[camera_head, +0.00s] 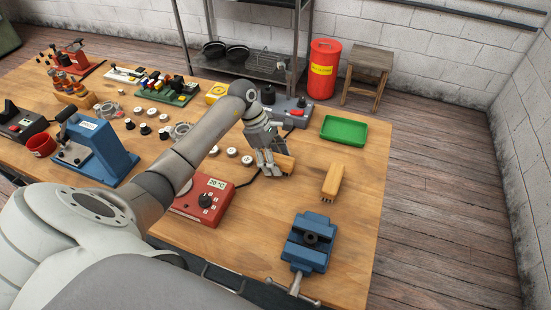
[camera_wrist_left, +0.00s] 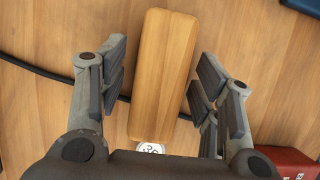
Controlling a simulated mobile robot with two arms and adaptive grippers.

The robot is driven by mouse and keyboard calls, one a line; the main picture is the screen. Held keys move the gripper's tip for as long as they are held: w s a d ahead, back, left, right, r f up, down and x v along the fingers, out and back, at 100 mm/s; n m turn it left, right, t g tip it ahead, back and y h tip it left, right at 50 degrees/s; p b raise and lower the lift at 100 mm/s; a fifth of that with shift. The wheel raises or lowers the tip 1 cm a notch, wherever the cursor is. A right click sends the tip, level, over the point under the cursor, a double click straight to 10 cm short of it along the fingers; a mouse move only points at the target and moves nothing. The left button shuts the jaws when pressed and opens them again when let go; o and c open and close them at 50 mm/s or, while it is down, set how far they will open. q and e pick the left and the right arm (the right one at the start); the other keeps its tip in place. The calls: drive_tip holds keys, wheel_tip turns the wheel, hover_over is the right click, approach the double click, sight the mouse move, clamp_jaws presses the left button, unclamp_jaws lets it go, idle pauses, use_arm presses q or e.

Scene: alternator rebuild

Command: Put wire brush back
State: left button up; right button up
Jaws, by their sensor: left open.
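A wooden block (camera_head: 286,163), which may be the wire brush, lies on the workbench at my left gripper (camera_head: 270,168). In the left wrist view the block (camera_wrist_left: 163,70) lies lengthwise between the spread fingers of my left gripper (camera_wrist_left: 162,62), with gaps on both sides. The gripper is open and holds nothing. No bristles show on this block. A second wooden block (camera_head: 333,180) with small dark tufts at its near end, like a brush, lies to the right on the bench. My right gripper is not in view.
A green tray (camera_head: 343,131) lies behind the second block. A blue vise (camera_head: 308,243) stands at the front right. A red meter box (camera_head: 204,201) and small white-topped parts (camera_head: 231,152) are to the left. A black cable (camera_wrist_left: 50,74) passes the block. Bare bench surrounds the second block.

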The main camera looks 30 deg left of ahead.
use_arm(q)
drive_tip(key=shift+r, duration=0.1)
drive_tip(key=shift+a+r, duration=0.15)
drive_tip(key=shift+r, duration=0.1)
drive_tip(key=b+v, duration=0.2)
drive_tip(key=v, duration=0.8)
drive_tip(key=shift+a+r+b, duration=0.15)
drive_tip(key=shift+r+b, duration=0.15)
drive_tip(key=shift+b, duration=0.05)
drive_tip(key=shift+s+a+r, duration=0.1)
drive_tip(key=shift+r, duration=0.35)
